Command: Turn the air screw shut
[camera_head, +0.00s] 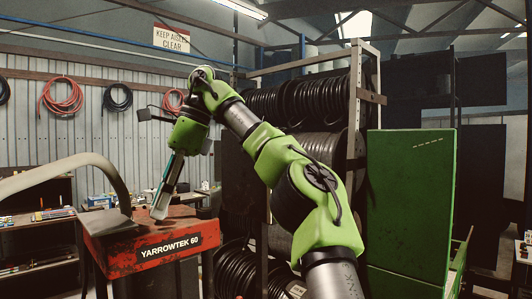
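The red crimper (148,240), labelled "YARROWTEK 60", stands at the lower left. A thick grey curved piece (75,163), perhaps a hose, arches in from the left edge and comes down at the crimper's top. My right gripper (161,207) points down at the crimper's top, near its back edge. I see it mostly from the side, so the gap between its fingers does not show. I cannot tell whether it touches anything. I cannot make out the air screw; it may be hidden or too small. My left gripper is not in view.
A rack with black hose coils (315,100) stands behind my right arm. A green cabinet (410,205) stands to the right. A cluttered workbench (42,232) is at the left, below coiled hoses (62,97) on the wall.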

